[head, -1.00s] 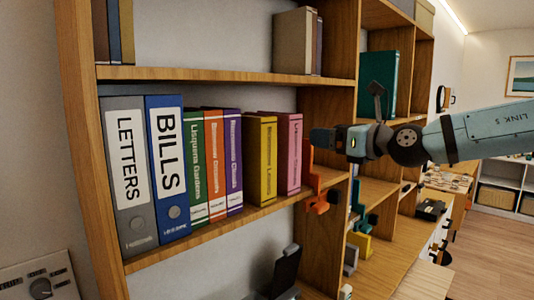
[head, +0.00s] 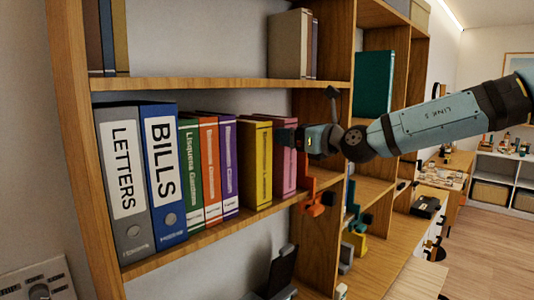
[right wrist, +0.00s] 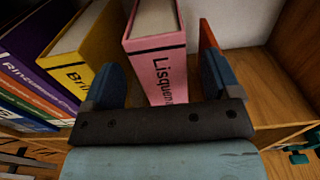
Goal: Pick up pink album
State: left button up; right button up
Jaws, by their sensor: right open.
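The pink album (head: 289,181) stands upright on the middle shelf, at the right end of the row, just right of the yellow album (head: 258,165). My right gripper (head: 286,137) is in front of its upper spine and hides part of it in the head view. In the right wrist view, the pink album (right wrist: 157,62) lies between the two spread fingers of the open right gripper (right wrist: 160,80). The left finger is near the yellow album (right wrist: 85,45). I cannot tell if either finger touches anything. My left gripper is not in view.
Green, orange and purple albums (head: 228,170) and the BILLS (head: 165,165) and LETTERS (head: 124,180) binders fill the shelf leftward. The shelf's upright divider (head: 318,160) stands right of the pink album, with an orange bracket-like object (head: 313,200) near it.

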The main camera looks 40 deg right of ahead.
jog(key=w+p, duration=0.1)
jog(key=w, duration=0.1)
jog(key=w+p, duration=0.1)
jog(key=w, duration=0.2)
jog(key=shift+a+f, duration=0.1)
jog(key=shift+a, duration=0.1)
jog(key=shift+c, duration=0.2)
grip_shut()
